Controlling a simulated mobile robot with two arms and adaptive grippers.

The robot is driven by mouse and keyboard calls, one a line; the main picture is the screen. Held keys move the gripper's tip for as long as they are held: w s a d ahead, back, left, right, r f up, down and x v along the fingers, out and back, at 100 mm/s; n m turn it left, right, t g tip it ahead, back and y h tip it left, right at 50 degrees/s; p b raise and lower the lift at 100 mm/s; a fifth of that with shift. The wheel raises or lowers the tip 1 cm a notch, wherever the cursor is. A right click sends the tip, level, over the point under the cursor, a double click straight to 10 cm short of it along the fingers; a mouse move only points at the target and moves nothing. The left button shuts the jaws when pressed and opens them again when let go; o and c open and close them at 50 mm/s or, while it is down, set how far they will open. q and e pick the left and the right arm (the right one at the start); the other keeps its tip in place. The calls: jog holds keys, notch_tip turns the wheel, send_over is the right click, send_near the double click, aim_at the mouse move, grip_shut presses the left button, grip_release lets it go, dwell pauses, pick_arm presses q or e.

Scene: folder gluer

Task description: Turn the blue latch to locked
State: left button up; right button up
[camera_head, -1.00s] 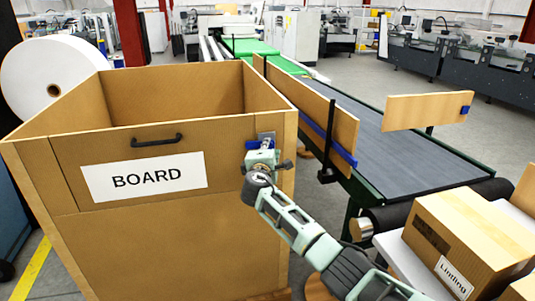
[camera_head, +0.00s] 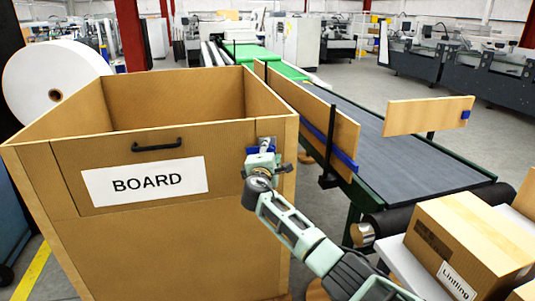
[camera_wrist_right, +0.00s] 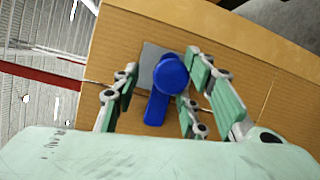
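The blue latch (camera_head: 252,150) sits on a grey plate at the upper right of the front panel of the cardboard-brown BOARD bin (camera_head: 150,230). In the right wrist view the latch (camera_wrist_right: 157,104) has a round hub, and its handle points down and slightly left in that picture. My right gripper (camera_head: 265,156) is at the latch, partly covering it in the head view. In the wrist view my right gripper (camera_wrist_right: 165,85) is open, its fingers on either side of the latch with visible gaps. My left gripper is not in view.
A black handle (camera_head: 157,145) and a BOARD label (camera_head: 145,181) are on the bin front. A conveyor (camera_head: 400,150) with wooden side guides runs at the right. A carton (camera_head: 470,245) stands at lower right. A white roll (camera_head: 55,80) is behind the bin at left.

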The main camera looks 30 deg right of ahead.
jog(key=shift+f, duration=0.1)
jog(key=v, duration=1.2)
dwell(0.4)
